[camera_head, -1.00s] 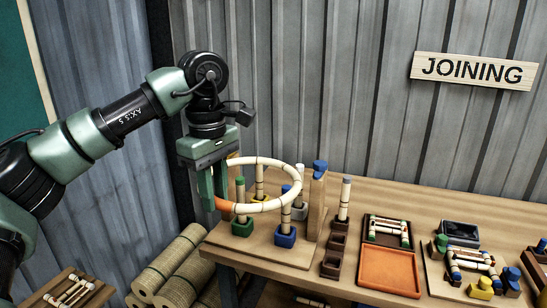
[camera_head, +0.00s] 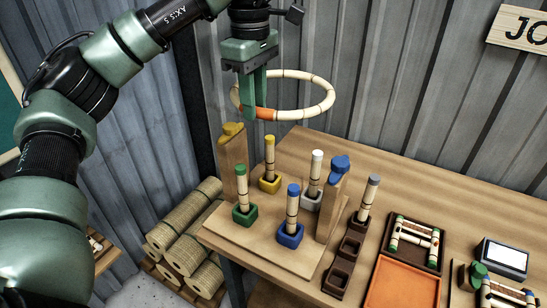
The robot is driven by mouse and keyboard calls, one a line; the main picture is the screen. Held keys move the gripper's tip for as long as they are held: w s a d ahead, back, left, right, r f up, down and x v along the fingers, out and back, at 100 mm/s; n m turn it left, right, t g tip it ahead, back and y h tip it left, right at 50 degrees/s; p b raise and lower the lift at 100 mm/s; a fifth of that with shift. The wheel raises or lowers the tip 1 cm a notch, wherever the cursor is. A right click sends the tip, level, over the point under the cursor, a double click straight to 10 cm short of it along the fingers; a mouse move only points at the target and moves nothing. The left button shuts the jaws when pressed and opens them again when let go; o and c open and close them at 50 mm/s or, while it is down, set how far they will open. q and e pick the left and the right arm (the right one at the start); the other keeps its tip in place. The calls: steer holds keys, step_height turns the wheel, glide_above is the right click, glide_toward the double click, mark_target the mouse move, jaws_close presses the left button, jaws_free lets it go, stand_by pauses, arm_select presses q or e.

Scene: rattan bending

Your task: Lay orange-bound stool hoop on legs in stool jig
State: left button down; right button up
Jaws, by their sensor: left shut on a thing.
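The stool hoop (camera_head: 303,113) is a pale rattan ring with an orange binding (camera_head: 258,113) on its near left side. My left gripper (camera_head: 256,112) is shut on the hoop at the orange binding and holds it in the air above and behind the stool jig (camera_head: 256,245). In the jig, legs stand upright in coloured sockets: green-topped (camera_head: 242,188), yellow-topped (camera_head: 269,160), white-topped (camera_head: 315,175) and blue-topped (camera_head: 292,210). The hoop is apart from all of them. My right gripper is not in view.
Wooden posts with a yellow cap (camera_head: 232,160) and a blue cap (camera_head: 333,200) rise at the jig's sides. A dark socket rack (camera_head: 343,265) holds a grey-topped leg (camera_head: 369,195). Right of it are an orange tray (camera_head: 390,285) and a tray with a small frame (camera_head: 415,240). Rattan rolls (camera_head: 185,225) lie at lower left.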

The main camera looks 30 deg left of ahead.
arm_select(q)
step_height(320, 180, down, 18)
stand_by(0.5)
steer(key=shift+s+f, duration=0.1)
steer(key=c, duration=1.6)
jaws_free()
steer(key=shift+f+b, duration=0.1)
steer(key=shift+b, duration=0.2)
steer(key=shift+c, duration=0.2)
steer(key=o, duration=0.4)
step_height(320, 180, up, 12)
steer(key=shift+r, duration=0.2)
